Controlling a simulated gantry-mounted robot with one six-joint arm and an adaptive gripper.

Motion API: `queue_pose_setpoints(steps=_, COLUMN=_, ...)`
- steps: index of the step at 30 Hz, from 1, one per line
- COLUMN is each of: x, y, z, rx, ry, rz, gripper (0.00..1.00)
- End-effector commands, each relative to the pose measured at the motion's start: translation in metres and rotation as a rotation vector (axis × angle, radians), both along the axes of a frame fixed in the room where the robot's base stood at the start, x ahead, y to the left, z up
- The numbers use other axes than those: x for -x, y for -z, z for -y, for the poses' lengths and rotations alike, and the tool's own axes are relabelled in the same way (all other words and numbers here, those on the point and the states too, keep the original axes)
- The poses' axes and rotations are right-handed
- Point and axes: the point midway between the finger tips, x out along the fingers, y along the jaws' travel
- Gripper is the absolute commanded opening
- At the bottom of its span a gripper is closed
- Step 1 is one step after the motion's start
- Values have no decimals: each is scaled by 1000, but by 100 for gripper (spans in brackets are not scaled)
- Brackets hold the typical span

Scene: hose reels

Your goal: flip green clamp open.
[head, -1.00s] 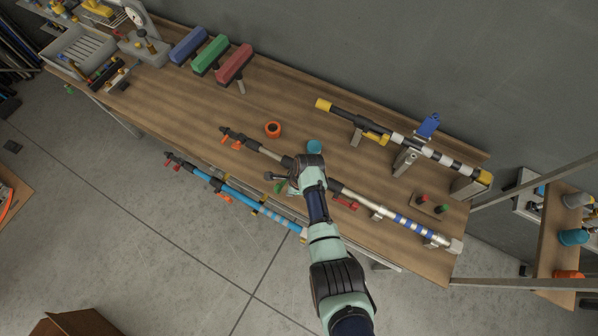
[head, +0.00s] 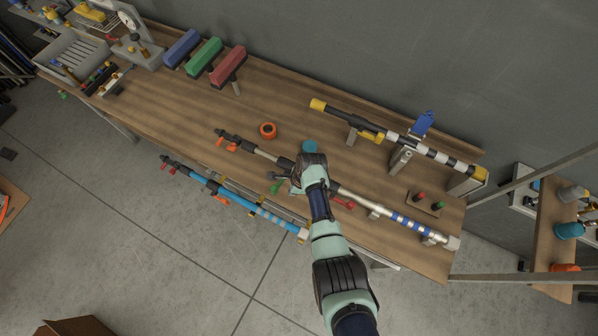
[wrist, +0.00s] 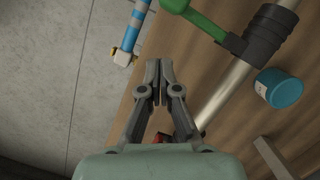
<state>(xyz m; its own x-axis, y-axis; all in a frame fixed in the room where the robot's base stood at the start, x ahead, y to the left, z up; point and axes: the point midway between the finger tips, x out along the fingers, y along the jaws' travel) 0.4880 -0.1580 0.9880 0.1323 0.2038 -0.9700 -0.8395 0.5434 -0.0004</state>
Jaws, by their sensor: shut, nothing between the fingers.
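The green clamp (wrist: 205,18) shows at the top of the wrist view as a lever joined to a black collar (wrist: 268,32) on a silver pole (wrist: 232,88). In the head view a small part of the clamp (head: 276,187) shows just left of my wrist, and the rest is hidden. My gripper (wrist: 159,65) is shut with nothing between its fingers. In the wrist view its fingertips are below and left of the green lever, apart from it.
A teal cup-like item (wrist: 279,88) is beside the pole. A blue pole (head: 235,200) lies along the bench front. A black-and-white pole (head: 405,143) lies behind. A red clamp (head: 343,203) is right of my arm. An orange ring (head: 268,130) sits on the bench (head: 290,95).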

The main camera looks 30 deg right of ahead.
Motion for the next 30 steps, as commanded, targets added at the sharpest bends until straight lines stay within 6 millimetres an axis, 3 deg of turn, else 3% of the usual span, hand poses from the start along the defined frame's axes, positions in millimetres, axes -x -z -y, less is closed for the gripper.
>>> queue_pose_setpoints(steps=2, x=12, y=-8, z=4, rx=-1, ry=0, rz=-2, gripper=0)
queue_pose_setpoints(steps=9, x=23, y=-62, z=10, rx=1, ry=-2, rz=4, gripper=0)
queue_pose_setpoints(steps=15, x=29, y=-90, z=13, rx=1, ry=-2, rz=3, gripper=0)
queue_pose_setpoints(steps=30, x=32, y=-98, z=14, rx=0, ry=-2, rz=0, gripper=0)
